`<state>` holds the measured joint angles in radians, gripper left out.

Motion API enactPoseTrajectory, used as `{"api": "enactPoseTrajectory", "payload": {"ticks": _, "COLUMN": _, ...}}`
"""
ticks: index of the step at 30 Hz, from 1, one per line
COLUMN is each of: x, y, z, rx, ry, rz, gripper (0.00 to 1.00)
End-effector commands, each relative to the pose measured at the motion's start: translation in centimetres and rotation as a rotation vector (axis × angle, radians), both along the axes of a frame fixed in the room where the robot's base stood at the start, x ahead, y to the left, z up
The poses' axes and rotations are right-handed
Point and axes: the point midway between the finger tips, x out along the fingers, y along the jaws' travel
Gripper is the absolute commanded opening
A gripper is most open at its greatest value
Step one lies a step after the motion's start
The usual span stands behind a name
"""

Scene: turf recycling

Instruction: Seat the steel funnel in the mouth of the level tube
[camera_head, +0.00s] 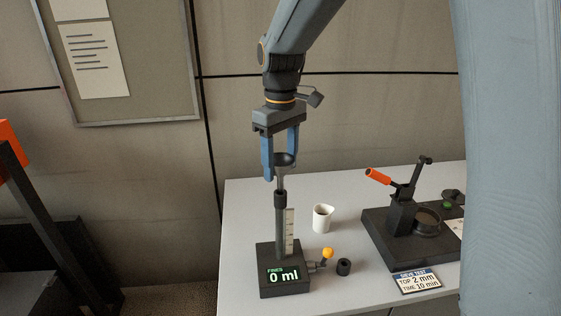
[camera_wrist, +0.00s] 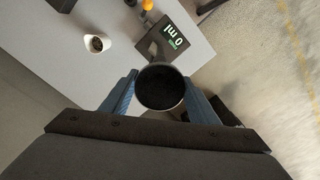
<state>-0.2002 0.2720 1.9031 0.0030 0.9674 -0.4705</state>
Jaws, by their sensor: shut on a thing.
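My gripper (camera_head: 280,165) is shut on the steel funnel (camera_head: 285,159), with a blue finger on each side of its bowl. The funnel is upright, and its thin spout points down in line with the level tube (camera_head: 281,228). The tube stands upright on a black base (camera_head: 285,284) reading 0 ml, with a dark collar at its top. The spout meets the collar in the picture; I cannot tell whether its tip is inside. In the wrist view the round funnel mouth (camera_wrist: 161,88) lies between the fingers and hides the tube's mouth.
A white cup (camera_head: 322,218) stands right of the tube. A yellow-knobbed valve (camera_head: 327,254) and a small black ring (camera_head: 344,267) are by the base. A black press with an orange handle (camera_head: 378,176) stands farther right, behind a label card (camera_head: 418,281).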

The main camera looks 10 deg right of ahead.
Motion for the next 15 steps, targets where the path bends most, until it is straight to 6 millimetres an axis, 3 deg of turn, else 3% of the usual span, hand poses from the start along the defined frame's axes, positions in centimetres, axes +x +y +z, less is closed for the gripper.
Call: {"api": "enactPoseTrajectory", "payload": {"ticks": 15, "x": 0.0, "y": 0.0, "z": -1.2, "rx": 0.000, "ry": 0.000, "rz": 0.000, "gripper": 0.32}}
